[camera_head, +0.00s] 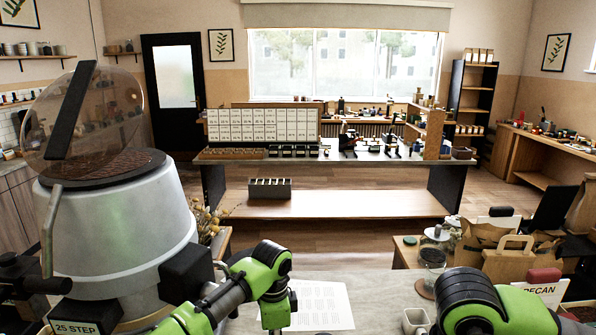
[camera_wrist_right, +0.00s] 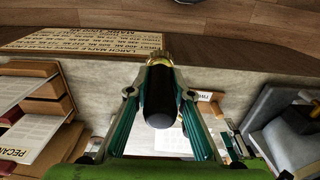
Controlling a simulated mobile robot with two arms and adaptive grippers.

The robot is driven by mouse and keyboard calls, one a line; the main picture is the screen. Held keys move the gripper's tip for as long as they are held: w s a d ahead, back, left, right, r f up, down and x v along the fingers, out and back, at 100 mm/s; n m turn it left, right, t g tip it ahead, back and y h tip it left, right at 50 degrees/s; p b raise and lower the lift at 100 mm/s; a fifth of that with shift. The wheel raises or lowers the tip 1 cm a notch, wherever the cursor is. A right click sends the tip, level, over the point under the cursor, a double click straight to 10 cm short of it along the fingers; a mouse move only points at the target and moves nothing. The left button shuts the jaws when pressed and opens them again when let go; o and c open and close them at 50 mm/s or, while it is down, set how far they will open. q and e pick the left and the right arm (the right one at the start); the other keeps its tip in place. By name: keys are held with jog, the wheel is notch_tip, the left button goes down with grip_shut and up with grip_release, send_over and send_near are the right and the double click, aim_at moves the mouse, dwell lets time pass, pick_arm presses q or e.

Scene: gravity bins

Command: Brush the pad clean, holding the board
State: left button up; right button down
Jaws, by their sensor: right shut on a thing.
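In the right wrist view my right gripper (camera_wrist_right: 160,94) is shut on the dark handle of a brush (camera_wrist_right: 161,115). The handle's rounded end faces the camera, and a brass-coloured collar shows at its far end. The bristles are hidden. A wooden board (camera_wrist_right: 95,40) with lines of dark lettering lies beyond the fingers at the upper left, near the edge of the grey worktop. I cannot make out the pad for certain.
A printed sheet (camera_head: 322,306) lies on the grey worktop (camera_head: 375,290). A large coffee roaster (camera_head: 115,220) stands at the left. A long bench (camera_head: 335,154) stands across the open floor.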

pick_arm(q)
notch_tip(320, 180, down, 9)
jog(key=b, duration=0.8)
jog(key=shift+f, duration=0.1)
grip_shut()
